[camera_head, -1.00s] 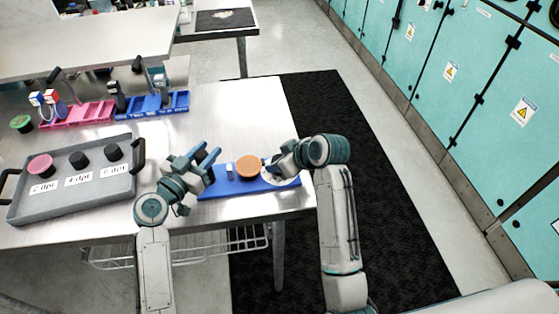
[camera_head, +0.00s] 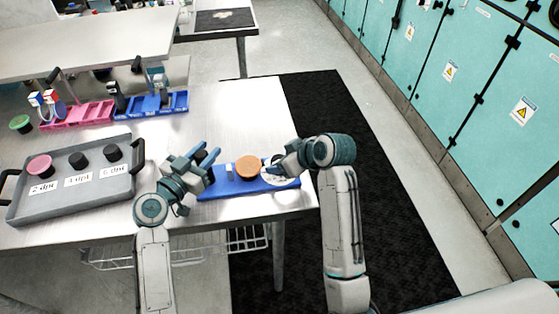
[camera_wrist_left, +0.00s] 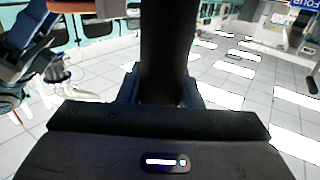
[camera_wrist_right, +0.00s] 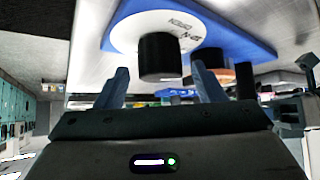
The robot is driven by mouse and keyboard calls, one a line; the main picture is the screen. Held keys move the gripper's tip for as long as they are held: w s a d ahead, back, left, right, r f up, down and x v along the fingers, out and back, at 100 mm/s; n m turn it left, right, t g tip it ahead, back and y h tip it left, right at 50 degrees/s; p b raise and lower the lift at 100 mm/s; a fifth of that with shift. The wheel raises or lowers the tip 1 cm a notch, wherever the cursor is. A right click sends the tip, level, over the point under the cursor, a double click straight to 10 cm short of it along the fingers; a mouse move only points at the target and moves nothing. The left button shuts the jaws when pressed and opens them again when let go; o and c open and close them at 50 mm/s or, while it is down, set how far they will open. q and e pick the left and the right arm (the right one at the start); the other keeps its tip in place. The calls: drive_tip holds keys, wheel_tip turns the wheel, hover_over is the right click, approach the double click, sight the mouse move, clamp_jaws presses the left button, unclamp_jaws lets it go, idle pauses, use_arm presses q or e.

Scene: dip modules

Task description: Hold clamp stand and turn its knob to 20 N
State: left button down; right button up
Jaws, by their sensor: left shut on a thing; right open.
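The clamp stand is a blue base (camera_head: 221,188) with an orange disc (camera_head: 248,168) in the middle. At its right end is a white dial (camera_head: 290,183), shown larger in the right wrist view (camera_wrist_right: 128,36), with printed markings that I cannot read surely. A black knob (camera_wrist_right: 160,58) stands on the dial. My left gripper (camera_head: 207,158) is shut on the black post (camera_wrist_left: 167,50) at the stand's left end. My right gripper (camera_wrist_right: 162,88) is open, its fingers on either side of the knob's line and just short of it, apparently not gripping.
A grey tray (camera_head: 70,207) with a pink-lidded jar and black knobs is at left. Pink (camera_head: 88,114) and blue (camera_head: 178,103) racks stand behind. The stand is near the table's right edge, with a black floor mat (camera_head: 320,110) beyond.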

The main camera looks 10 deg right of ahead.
drive_tip(key=v, duration=1)
drive_tip(key=w+a+f+n+g, duration=0.1)
drive_tip(key=w+f, duration=0.1)
drive_tip(key=w+a+f+n+y, duration=0.1)
drive_tip(key=w+a+f+n, duration=0.1)
drive_tip(key=f, duration=0.1)
drive_tip(key=w+a+f+n+g+y, duration=0.1)
drive_tip(key=w+a+f, duration=0.1)
drive_tip(key=f, duration=0.1)
drive_tip(key=shift+w+a+f+n+g, duration=0.1)
drive_tip(key=shift+w+f+n+g, duration=0.15)
drive_tip(key=shift+w+n+g, duration=0.05)
idle(0.4)
